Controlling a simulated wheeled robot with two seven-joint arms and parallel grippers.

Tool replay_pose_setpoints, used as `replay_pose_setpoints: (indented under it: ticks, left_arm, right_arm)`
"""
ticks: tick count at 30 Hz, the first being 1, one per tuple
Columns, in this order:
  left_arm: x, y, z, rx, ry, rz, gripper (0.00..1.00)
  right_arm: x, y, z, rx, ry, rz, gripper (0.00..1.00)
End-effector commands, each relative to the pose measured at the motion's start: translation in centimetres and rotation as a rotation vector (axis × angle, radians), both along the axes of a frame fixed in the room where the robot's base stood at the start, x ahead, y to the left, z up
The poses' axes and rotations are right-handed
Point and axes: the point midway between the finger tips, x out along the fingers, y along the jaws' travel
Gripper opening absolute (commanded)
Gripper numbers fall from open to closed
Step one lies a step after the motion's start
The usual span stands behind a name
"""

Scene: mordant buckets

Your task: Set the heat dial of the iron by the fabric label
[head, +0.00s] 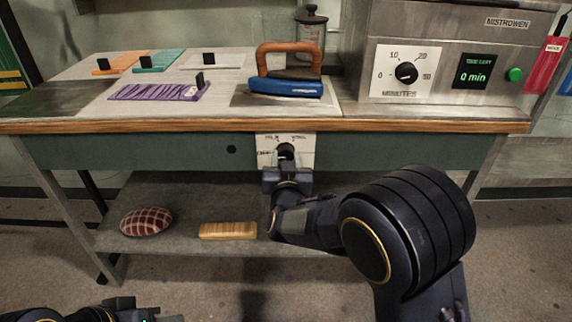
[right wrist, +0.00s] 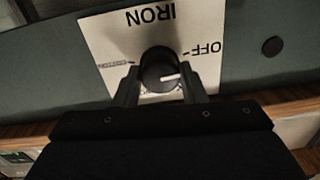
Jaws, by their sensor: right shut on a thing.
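The heat dial (right wrist: 160,70) is a black knob on a white plate marked IRON and OFF (right wrist: 110,45), upside down in the right wrist view. My right gripper (right wrist: 160,88) is shut on the dial, one finger on each side. The dial's white pointer line is on the OFF side of the plate. In the head view the plate (head: 302,150) is on the table's front. The blue iron (head: 285,86) with an orange handle stands on the table. A purple fabric (head: 150,92) bears a small white label (head: 190,92), unreadable here. My left gripper (head: 130,310) is low at bottom left, its jaws unclear.
Orange (head: 120,63), teal (head: 165,60) and white pieces with black clips lie at the back of the table. A metal machine (head: 455,30) with a minutes dial stands at right. A plaid cushion (head: 146,221) and wooden brush (head: 228,231) lie on the lower shelf.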

Motion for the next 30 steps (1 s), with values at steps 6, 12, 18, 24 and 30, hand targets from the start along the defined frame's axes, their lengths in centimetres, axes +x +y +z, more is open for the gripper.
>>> replay_pose_setpoints:
  ticks: [6,12,18,24,30]
  left_arm:
    - [0.0,0.0,-2.9,0.000,0.000,0.000,0.36]
    - [0.0,0.0,-4.9,0.000,0.000,0.000,0.36]
    - [0.0,0.0,-6.8,0.000,0.000,0.000,0.36]
    - [0.0,0.0,-8.5,0.000,0.000,0.000,0.36]
    - [0.0,0.0,-9.7,0.000,0.000,0.000,0.36]
  right_arm:
    - [0.0,0.0,-0.5,0.201,-0.002,-0.001,0.15]
    - [0.0,0.0,-0.5,0.391,-0.001,-0.001,0.15]
    - [0.0,0.0,-0.5,0.580,-0.001,0.000,0.15]
    - [0.0,0.1,-0.4,0.754,-0.001,0.000,0.15]
    - [0.0,0.1,-0.4,0.894,0.000,0.000,0.15]
